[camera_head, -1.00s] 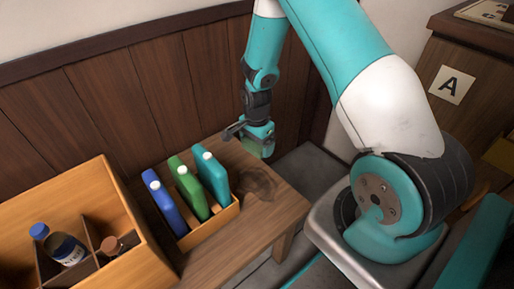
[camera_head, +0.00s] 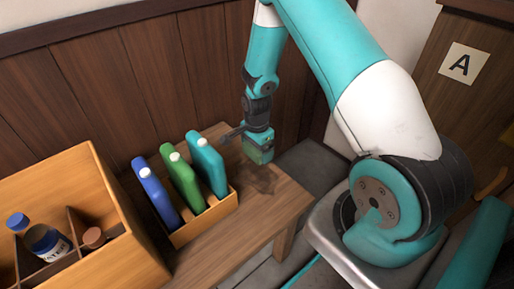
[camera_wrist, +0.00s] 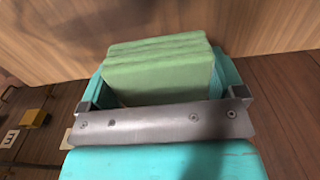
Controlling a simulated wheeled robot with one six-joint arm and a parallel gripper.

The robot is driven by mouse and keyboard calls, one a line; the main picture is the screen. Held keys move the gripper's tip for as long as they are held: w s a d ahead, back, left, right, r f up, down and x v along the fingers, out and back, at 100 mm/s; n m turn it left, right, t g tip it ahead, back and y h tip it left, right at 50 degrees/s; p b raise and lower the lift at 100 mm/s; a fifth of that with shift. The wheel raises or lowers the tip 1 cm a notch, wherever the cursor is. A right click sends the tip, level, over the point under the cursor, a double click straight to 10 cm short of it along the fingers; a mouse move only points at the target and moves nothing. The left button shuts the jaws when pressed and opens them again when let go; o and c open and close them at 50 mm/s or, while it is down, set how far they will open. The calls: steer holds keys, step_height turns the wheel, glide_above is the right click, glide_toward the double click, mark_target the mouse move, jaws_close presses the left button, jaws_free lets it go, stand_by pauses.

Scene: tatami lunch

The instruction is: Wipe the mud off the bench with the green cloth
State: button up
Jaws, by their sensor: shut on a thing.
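My gripper (camera_head: 258,143) is shut on the green cloth (camera_wrist: 160,70), a folded pale-green block seen between the jaws in the wrist view. In the head view the cloth (camera_head: 259,154) shows as a small green patch under my gripper. The bench (camera_head: 235,245) is a brown wooden surface. A dark brown mud smear (camera_head: 262,180) lies on it, just below and right of the cloth in the picture. I cannot tell whether the cloth touches the bench.
A larger divided wooden crate (camera_head: 120,215) with bottles is further left. A dark panelled wall (camera_head: 140,85) stands behind the bench.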

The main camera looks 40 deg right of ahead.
steer(key=shift+f+b, duration=0.55)
steer(key=shift+f, duration=0.45)
stand_by(0.5)
steer(key=shift+a, duration=0.1)
